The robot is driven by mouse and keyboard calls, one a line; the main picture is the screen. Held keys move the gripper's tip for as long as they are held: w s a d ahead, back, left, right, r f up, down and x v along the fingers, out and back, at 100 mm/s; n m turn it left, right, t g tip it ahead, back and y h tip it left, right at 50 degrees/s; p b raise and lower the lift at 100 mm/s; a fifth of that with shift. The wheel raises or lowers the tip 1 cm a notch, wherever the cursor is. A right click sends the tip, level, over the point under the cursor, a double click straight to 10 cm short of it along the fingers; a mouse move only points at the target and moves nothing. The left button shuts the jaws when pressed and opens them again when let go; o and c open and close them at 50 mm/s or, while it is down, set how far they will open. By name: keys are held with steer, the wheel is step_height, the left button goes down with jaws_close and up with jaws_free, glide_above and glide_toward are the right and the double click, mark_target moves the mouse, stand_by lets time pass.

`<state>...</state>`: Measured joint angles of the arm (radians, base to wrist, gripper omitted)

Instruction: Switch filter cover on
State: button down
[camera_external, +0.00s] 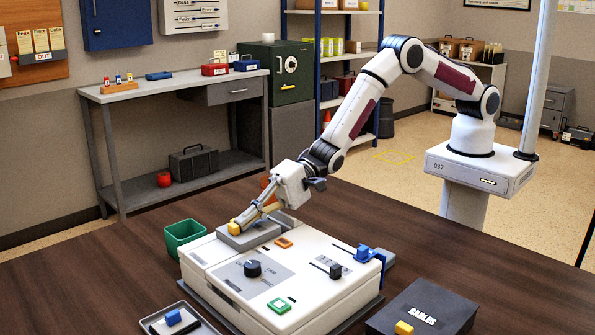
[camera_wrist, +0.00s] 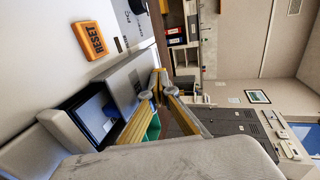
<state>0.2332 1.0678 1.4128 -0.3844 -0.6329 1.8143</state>
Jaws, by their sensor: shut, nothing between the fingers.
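The white machine (camera_external: 215,258) sits on the dark table, with a grey cover plate (camera_external: 248,237) at its back left. In the wrist view my fingertips (camera_wrist: 157,78) meet close to the grey plate (camera_wrist: 130,86). A dark-edged recess with blue in it (camera_wrist: 98,118) shows next to the plate. I cannot tell whether the plate is fully seated.
An orange RESET button (camera_wrist: 93,40) lies near the plate; it also shows in the external view (camera_external: 284,242). The machine bears a black knob (camera_external: 253,268), a green button (camera_external: 279,306) and a blue part (camera_external: 364,253). A green bin (camera_external: 183,237) stands left, a CABLES box (camera_external: 424,308) right.

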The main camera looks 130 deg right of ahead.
mark_target(234, 224)
steer(key=shift+w, duration=3.7)
steer(key=shift+s, duration=0.2)
steer(key=shift+s, duration=1.9)
steer(key=shift+v, duration=4.9)
steer(key=shift+r, duration=0.15)
